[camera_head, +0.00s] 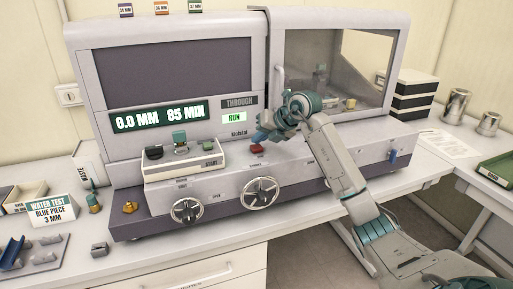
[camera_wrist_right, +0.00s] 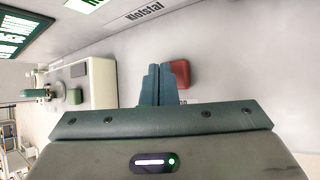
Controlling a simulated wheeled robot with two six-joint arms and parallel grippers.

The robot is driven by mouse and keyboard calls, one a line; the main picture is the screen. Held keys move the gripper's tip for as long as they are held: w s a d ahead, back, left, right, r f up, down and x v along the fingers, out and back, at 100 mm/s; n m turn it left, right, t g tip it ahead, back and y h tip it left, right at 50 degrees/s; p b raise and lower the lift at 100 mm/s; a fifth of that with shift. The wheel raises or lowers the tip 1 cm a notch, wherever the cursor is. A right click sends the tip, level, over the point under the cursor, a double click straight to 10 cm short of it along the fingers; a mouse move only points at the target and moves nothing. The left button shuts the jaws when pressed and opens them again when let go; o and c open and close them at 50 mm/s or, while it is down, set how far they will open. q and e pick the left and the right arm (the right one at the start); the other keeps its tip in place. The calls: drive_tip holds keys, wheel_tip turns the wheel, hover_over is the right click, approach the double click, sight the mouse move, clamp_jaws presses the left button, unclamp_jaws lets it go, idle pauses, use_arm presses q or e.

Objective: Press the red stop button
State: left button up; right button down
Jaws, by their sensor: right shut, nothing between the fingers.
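The red stop button (camera_head: 257,149) sits on the front ledge of the grey testing machine (camera_head: 230,180), right of the start panel. My right gripper (camera_head: 260,136) is shut and empty, with its fingertips just above and close to the button. In the right wrist view the closed blue fingers (camera_wrist_right: 160,84) lie just left of the red button (camera_wrist_right: 180,74) and partly overlap it. I cannot tell whether they touch. My left gripper is not in view.
The machine's display (camera_head: 160,116) reads 0.0 MM and 85 MIN, and a green RUN sign (camera_head: 234,118) is lit. Two handwheels (camera_head: 260,192) project from the front. A green switch (camera_head: 180,140) stands on the white start panel (camera_head: 185,165) to the left.

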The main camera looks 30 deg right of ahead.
sight(259, 147)
drive_tip(key=shift+f+b, duration=0.3)
drive_tip(key=shift+f, duration=0.4)
idle(0.6)
drive_tip(key=shift+r, duration=0.1)
drive_tip(key=shift+r+p, duration=0.75)
drive_tip(key=shift+r, duration=0.1)
drive_tip(key=shift+r, duration=0.1)
wheel_tip(259, 147, up, 5)
drive_tip(key=p, duration=0.4)
drive_tip(key=shift+a, duration=0.1)
idle(0.7)
